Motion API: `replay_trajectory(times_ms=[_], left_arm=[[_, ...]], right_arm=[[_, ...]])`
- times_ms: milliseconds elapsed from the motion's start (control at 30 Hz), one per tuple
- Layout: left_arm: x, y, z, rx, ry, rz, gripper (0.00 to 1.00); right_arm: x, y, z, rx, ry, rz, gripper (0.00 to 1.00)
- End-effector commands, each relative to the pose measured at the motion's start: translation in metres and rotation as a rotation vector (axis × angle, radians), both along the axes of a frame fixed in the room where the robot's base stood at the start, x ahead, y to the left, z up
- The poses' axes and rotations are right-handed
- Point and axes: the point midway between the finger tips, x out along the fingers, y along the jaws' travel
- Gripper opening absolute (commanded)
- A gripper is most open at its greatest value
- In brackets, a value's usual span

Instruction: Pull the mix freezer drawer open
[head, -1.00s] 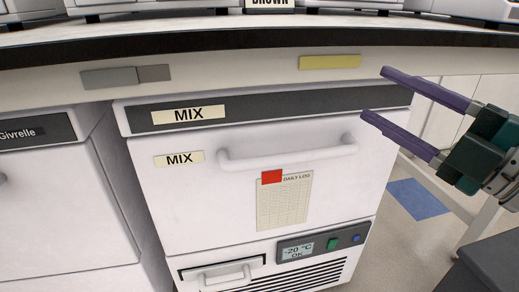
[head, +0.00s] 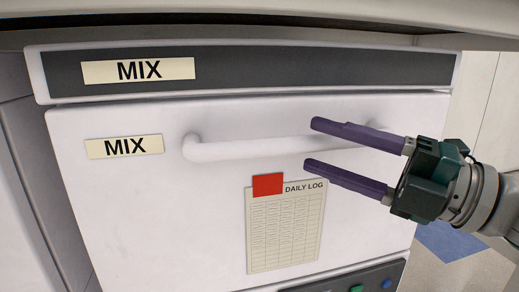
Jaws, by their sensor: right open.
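The mix freezer (head: 90,200) fills most of the head view, with a dark top band and two MIX labels. Its drawer front is flush under the band, so the drawer looks shut. The white bar handle (head: 245,151) runs across the upper drawer front. My right gripper (head: 308,145) is open, with its two purple fingers pointing left over the right half of the handle. The upper finger hides part of the bar, and the lower finger lies below it in the picture. I cannot tell whether either finger touches it. My left gripper is not in view.
A daily log sheet (head: 285,230) with a red patch (head: 268,184) is on the drawer front below the handle. The control panel (head: 370,280) shows at the bottom. The counter (head: 300,12) overhangs above. Open floor (head: 480,270) with a blue patch lies at right.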

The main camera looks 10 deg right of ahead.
Motion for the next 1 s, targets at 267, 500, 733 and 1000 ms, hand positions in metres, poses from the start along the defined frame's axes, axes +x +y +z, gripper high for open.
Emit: replay_trajectory(times_ms=[267, 500, 733, 1000], left_arm=[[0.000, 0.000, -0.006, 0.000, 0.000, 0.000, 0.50], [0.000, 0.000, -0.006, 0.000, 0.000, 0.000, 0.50], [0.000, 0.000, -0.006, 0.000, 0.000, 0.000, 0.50], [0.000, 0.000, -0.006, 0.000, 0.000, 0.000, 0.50]], right_arm=[[0.019, 0.020, 0.004, 0.001, -0.001, -0.001, 0.57], [0.019, 0.021, 0.004, 0.001, 0.001, -0.001, 0.57], [0.019, 0.021, 0.004, 0.001, 0.001, -0.001, 0.33], [0.019, 0.021, 0.004, 0.001, 0.001, -0.001, 0.03]])
